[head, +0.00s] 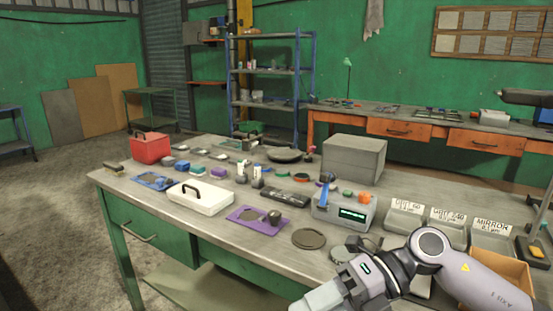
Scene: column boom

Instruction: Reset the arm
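An arm of mine (430,246) comes in from the lower right, bends at a round joint and runs down to the left out of the picture. I take it for my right arm; its fingers do not show. My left arm and gripper are not in view. A dark horizontal arm-like bar (528,97) enters at the right edge, above the back bench. It may be the boom arm; its far end and its column are cut off, so I cannot tell its full pose.
The workbench (262,258) holds a red box (151,148), a white case (198,200), a purple mat (243,222), a grey instrument with a display (335,211), a grey block (354,158) and labelled bins (446,228). A cardboard box (500,272) stands behind my arm.

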